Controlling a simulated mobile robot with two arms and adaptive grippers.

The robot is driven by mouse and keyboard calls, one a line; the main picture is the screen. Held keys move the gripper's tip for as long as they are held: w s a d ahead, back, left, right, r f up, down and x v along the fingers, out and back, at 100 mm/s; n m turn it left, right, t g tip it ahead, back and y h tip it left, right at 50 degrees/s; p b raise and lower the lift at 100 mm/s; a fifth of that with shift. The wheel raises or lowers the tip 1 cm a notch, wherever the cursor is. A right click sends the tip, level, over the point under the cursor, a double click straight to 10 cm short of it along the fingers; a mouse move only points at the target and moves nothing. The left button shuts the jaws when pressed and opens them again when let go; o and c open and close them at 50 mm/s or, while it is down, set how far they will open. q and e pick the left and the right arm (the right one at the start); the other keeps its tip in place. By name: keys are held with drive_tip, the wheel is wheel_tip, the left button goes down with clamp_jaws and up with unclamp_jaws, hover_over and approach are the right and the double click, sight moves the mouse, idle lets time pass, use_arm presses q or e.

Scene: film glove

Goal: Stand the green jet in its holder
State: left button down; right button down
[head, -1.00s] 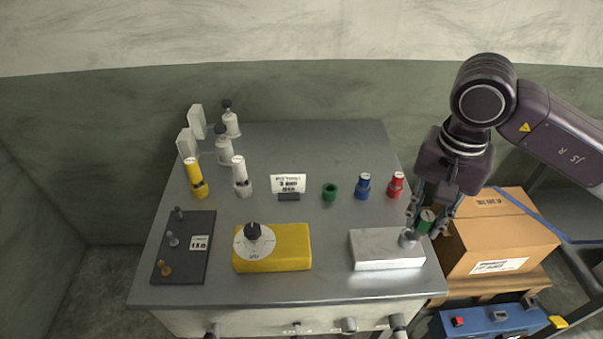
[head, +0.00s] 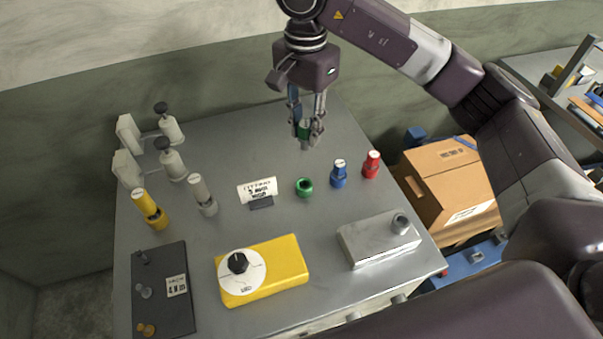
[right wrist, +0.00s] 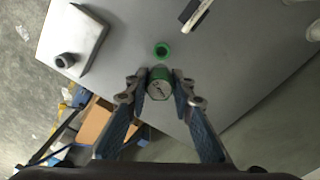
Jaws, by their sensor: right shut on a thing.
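The green jet (head: 304,129) is held between the fingers of my right gripper (head: 307,133), which is shut on it above the back part of the table. In the right wrist view the jet (right wrist: 159,83) shows its grey, marked end between the fingertips. The green holder (head: 304,187) is an empty ring standing on the table, in front of the held jet in the head view. The holder also shows in the right wrist view (right wrist: 162,49), just beyond the jet and apart from it. My left gripper is not in view.
Blue (head: 339,174) and red (head: 371,164) jets stand right of the green holder. A small sign (head: 258,192) stands left of it. A yellow box with a dial (head: 285,268) and a silver block (head: 370,246) lie in front. White and yellow jets stand left.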

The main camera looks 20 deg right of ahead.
wheel_tip(320, 180, down, 11)
drive_tip(key=p, duration=0.3)
drive_tip(key=shift+w, duration=0.1)
wheel_tip(320, 180, down, 4)
drive_tip(key=shift+p, duration=0.7)
drive_tip(key=shift+f, duration=0.1)
drive_tip(key=shift+f+b, duration=0.15)
drive_tip(key=shift+b, duration=0.15)
drive_tip(key=c, duration=1.7)
unclamp_jaws()
drive_tip(key=shift+o, duration=0.2)
